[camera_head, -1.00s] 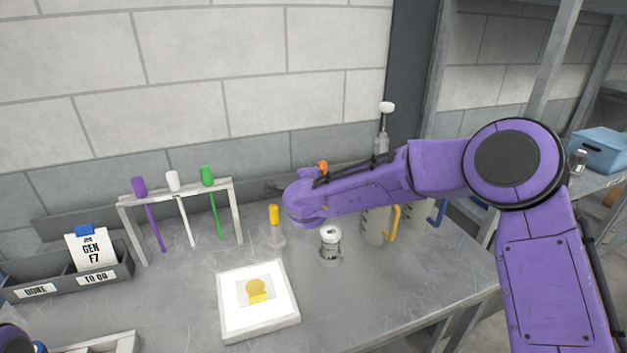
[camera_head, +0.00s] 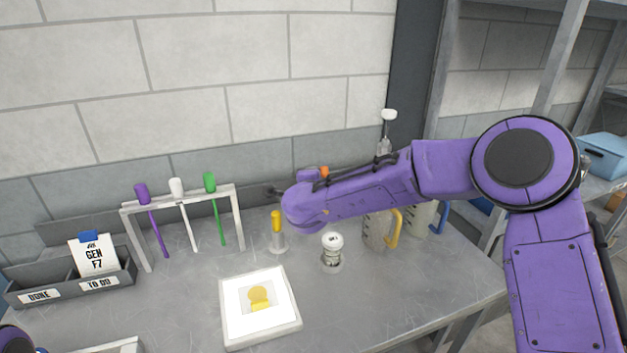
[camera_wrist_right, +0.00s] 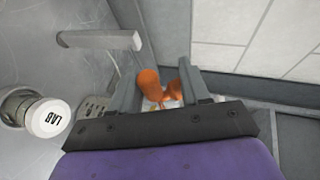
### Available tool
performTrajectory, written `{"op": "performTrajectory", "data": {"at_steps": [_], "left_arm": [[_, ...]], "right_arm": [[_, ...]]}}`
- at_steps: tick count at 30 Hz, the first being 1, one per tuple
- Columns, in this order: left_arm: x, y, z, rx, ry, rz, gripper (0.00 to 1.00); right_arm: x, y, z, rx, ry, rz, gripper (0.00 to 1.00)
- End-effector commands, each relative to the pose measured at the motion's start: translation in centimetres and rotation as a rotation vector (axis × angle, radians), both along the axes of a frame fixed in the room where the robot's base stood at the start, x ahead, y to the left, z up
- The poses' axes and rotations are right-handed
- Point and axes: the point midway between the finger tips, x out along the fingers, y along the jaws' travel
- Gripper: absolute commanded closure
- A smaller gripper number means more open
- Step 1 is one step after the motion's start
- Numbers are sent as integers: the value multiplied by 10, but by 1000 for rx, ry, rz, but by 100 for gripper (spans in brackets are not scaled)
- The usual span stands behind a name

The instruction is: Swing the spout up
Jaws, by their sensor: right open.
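An orange part (camera_head: 325,172) shows just behind my right wrist in the head view, near the wall. In the right wrist view orange pieces (camera_wrist_right: 150,83) lie between and just beyond the fingers of my right gripper (camera_wrist_right: 155,70), which is open; I cannot tell whether they touch it. A light grey bar (camera_wrist_right: 100,40) juts in at the upper left of that view, apart from the fingers. I cannot tell for sure which of these is the spout. My right forearm hides the gripper in the head view. My left gripper is not in view.
A jar (camera_head: 332,252) stands below my right wrist, beside a yellow-topped bottle (camera_head: 277,235). Jugs (camera_head: 377,228) stand behind the forearm. A white tray (camera_head: 232,335), a rack (camera_head: 238,215) with purple, white and green tools, and a card bin (camera_head: 70,287) are leftward.

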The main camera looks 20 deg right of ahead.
Motion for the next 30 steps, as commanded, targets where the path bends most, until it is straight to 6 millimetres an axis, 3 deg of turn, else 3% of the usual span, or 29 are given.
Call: {"op": "performTrajectory", "data": {"at_steps": [1,30], "left_arm": [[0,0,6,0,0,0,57],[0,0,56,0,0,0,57]], "right_arm": [[-2,2,10,1,-7,-1,54],[-45,36,68,0,-2,1,54]]}}
